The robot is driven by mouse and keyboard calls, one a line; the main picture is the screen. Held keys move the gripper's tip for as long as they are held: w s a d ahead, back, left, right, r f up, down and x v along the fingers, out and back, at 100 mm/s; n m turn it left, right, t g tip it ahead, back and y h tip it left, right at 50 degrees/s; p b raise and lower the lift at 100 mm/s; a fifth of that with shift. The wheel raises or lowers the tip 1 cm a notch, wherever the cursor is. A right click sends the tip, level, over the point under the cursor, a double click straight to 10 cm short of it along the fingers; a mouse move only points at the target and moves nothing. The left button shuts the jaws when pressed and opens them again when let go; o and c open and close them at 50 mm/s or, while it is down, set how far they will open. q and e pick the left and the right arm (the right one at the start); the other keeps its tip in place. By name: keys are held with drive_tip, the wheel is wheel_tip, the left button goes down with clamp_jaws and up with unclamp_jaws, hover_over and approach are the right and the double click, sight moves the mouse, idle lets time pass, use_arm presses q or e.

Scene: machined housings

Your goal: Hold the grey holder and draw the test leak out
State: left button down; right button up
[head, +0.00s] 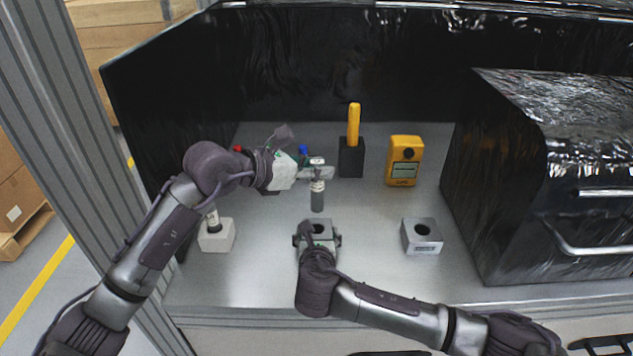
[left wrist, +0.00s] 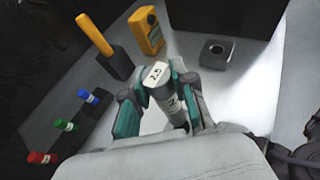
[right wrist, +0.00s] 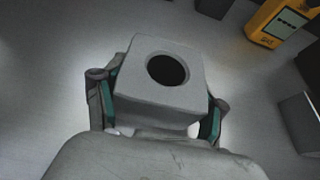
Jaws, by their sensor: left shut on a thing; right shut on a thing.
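The test leak (head: 317,196) is a grey cylinder with a white label and a white top, upright in the head view. My left gripper (head: 316,173) is shut on its upper part. In the left wrist view the test leak's white top (left wrist: 157,74) shows between the fingers. The grey holder (right wrist: 150,75) is a block with a round hole, dark and empty in the right wrist view. My right gripper (right wrist: 155,112) is shut on its sides. In the head view the grey holder (head: 321,228) stands below the test leak, with a gap between them.
A pale block (head: 216,236) with a labelled cylinder in it stands at left. Another grey block (head: 421,237) with an open hole stands at right. A yellow meter (head: 404,162) and a black stand (head: 351,160) with a yellow handle are behind. A large black case (head: 530,180) bounds the right.

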drive_tip(key=o, duration=1.3)
